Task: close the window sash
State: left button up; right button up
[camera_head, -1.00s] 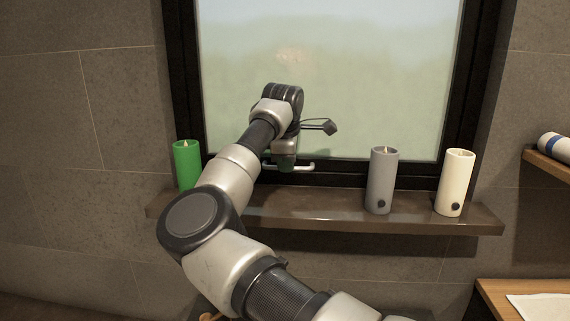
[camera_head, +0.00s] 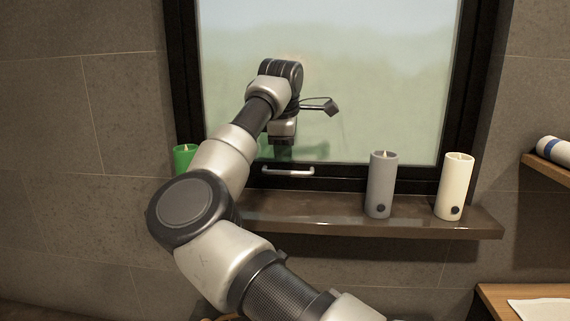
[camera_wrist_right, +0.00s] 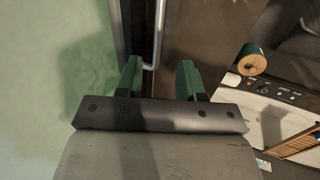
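The window sash (camera_head: 390,80) is a dark-framed pane of frosted glass above a shelf. It looks flush with its frame, but I cannot tell whether a small gap remains. Its silver bar handle (camera_head: 288,171) is on the lower rail; it also shows in the right wrist view (camera_wrist_right: 159,30). My right gripper (camera_head: 283,154) is in front of the glass, just above the handle and apart from it. In the right wrist view its green fingers (camera_wrist_right: 159,61) are spread with nothing between them, and the handle lies beyond them. My left gripper is out of view.
A brown shelf (camera_head: 310,214) runs below the window. On it stand a grey candle (camera_head: 381,188), a cream candle (camera_head: 454,190) and a green candle (camera_head: 185,156), partly hidden by my arm. A rolled towel (camera_head: 552,149) lies on a wooden shelf at right.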

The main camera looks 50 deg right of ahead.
jog(key=v, duration=0.5)
jog(key=shift+a+f, duration=0.1)
dwell(0.5)
